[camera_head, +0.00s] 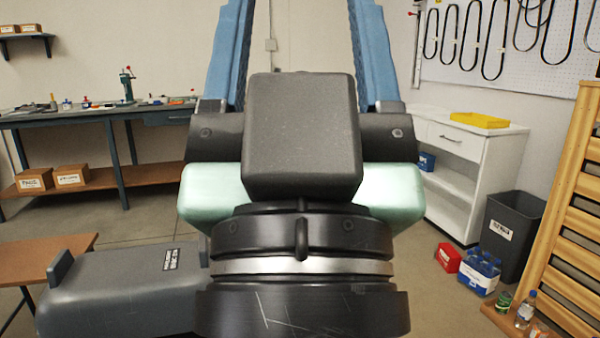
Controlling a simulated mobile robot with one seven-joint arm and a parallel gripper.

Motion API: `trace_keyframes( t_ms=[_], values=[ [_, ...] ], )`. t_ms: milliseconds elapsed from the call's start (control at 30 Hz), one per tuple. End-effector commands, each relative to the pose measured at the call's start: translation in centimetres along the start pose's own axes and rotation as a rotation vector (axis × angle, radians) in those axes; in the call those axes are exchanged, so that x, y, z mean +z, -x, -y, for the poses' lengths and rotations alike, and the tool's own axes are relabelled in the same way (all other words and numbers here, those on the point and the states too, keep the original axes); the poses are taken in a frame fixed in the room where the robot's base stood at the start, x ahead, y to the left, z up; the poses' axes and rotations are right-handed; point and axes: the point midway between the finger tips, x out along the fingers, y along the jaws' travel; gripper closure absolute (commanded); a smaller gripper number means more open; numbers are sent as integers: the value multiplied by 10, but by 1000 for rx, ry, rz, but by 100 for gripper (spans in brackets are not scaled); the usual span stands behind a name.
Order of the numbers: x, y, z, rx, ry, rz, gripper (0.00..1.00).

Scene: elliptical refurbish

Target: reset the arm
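My gripper (300,25) fills the middle of the head view, very close to the camera. Its two long blue fingers point up and stand wide apart, with dark ribbed inner faces. Their tips run out of the top of the picture. A dark box sits in front of the pale green gripper body, above a black wrist with a silver ring. Nothing shows between the visible parts of the fingers. The rest of my arm is mostly out of view.
A long workbench (60,119) stands back left, a brown table (45,250) nearer left. A grey labelled housing (125,295) is lower left. At right are a white cabinet (462,142), a dark bin (508,238), a wooden rack (570,200) and bottles. Floor shows between them.

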Motion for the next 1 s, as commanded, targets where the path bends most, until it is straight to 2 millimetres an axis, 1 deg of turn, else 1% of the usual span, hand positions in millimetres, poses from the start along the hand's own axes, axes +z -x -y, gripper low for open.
trace_keyframes(
  t_ms=[33, 100, 800, 900, 1000],
  values=[
    [-22, -24, 0, -1, 0, 0, 33],
    [-36, -39, 0, -1, -1, 1, 33],
    [-179, -192, 1, -3, -2, 2, 33],
    [-196, -209, 1, -3, -2, 2, 33],
    [-208, -222, 1, -3, -2, 2, 33]
  ],
)
